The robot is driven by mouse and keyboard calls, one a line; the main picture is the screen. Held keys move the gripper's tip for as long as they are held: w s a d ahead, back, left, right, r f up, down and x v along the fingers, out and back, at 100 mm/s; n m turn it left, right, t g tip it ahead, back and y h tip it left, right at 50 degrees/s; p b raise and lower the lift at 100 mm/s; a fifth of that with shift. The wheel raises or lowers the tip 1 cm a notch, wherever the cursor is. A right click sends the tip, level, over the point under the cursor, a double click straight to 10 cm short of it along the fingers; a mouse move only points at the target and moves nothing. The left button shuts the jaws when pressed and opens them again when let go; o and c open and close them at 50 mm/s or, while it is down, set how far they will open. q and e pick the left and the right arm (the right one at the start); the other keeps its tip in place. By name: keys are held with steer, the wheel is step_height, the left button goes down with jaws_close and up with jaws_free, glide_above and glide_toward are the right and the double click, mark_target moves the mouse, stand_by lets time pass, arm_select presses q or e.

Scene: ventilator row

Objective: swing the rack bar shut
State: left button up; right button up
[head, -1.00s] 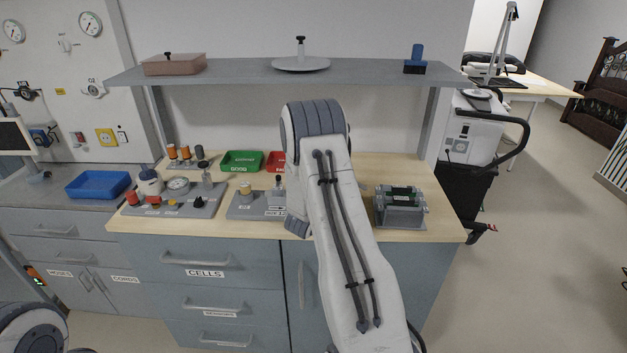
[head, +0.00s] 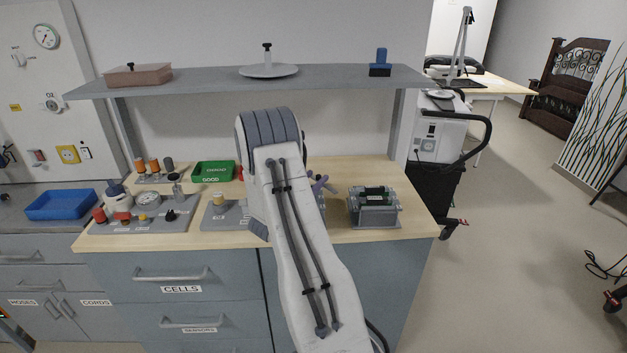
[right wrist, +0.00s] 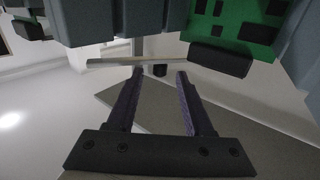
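The grey rack (head: 375,212) with green boards stands at the right end of the wooden bench. A dark bar or grip (head: 376,190) lies across its top; I cannot tell how far it is swung. My right gripper (head: 322,184) is just left of the rack, mostly hidden behind my own arm, with a purple finger showing. In the right wrist view, its two fingers (right wrist: 157,76) are apart with nothing between them. A green board (right wrist: 235,28) and a black cylindrical grip (right wrist: 220,58) show beyond the fingers, up and right. My left gripper is out of view.
A grey shelf (head: 210,79) spans above the bench. Left of my arm are a green bin (head: 213,172) and a grey panel with knobs and a gauge (head: 140,215). A wheeled machine (head: 440,130) stands right of the bench. The bench (head: 340,232) is bare before the rack.

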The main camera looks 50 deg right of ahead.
steer(key=s+a+b, duration=0.2)
steer(key=a, duration=0.8)
steer(key=shift+a, duration=0.15)
